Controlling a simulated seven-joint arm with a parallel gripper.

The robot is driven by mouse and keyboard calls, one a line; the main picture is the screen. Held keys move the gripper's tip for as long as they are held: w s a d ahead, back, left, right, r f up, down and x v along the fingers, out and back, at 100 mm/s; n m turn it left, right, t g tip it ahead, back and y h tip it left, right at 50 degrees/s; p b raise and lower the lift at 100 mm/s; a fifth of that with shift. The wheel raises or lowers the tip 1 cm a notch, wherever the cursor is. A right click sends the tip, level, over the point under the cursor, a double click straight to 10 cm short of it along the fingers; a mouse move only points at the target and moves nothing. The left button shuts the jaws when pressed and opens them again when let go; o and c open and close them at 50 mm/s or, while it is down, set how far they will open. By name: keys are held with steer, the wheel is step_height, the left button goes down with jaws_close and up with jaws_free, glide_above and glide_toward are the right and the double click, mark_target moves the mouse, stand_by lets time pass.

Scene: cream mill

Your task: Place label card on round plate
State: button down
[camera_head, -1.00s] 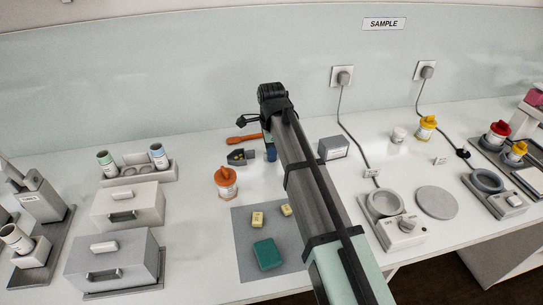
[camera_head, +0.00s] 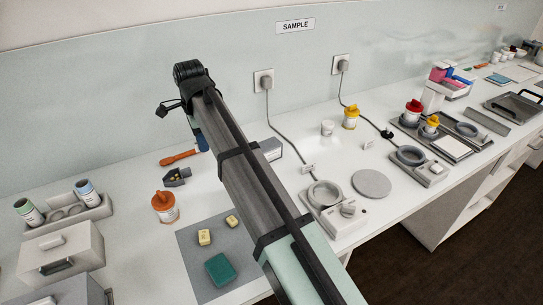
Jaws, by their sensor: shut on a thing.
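The round plate (camera_head: 371,183) is a flat grey disc lying on the white bench, right of centre, with nothing on it. My arm reaches from the bottom edge to the upper left. Only a dark blue part of my gripper (camera_head: 201,140) shows beside the arm, above the bench and far to the left of the plate. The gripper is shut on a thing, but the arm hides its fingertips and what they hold. I cannot make out the label card for certain.
A device with a round dish (camera_head: 325,194) stands just left of the plate. Cables run behind it. A grey mat (camera_head: 191,250) with yellow and green blocks and an orange-lidded jar (camera_head: 164,207) are at the left. Another ring device (camera_head: 411,156) stands right of the plate.

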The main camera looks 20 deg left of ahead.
steer(key=w+d+m, duration=0.1)
steer(key=w+d, duration=0.2)
steer(key=d, duration=0.1)
steer(key=w+d+r, duration=0.1)
steer(key=w+d, duration=0.3)
steer(key=d, duration=0.1)
steer(key=w+d+m, duration=0.1)
steer(key=w+d, duration=0.3)
steer(key=d, duration=0.1)
steer(key=shift+w+r+m, duration=0.15)
steer(key=shift+m, duration=0.15)
steer(key=w+d+m, duration=0.2)
steer(key=w+d, duration=0.3)
steer(key=d, duration=0.9)
steer(key=m, duration=0.4)
glide_above(372, 182)
steer(key=shift+f, duration=4.85)
steer(key=shift+f, duration=0.15)
steer(key=c, duration=1.2)
jaws_free()
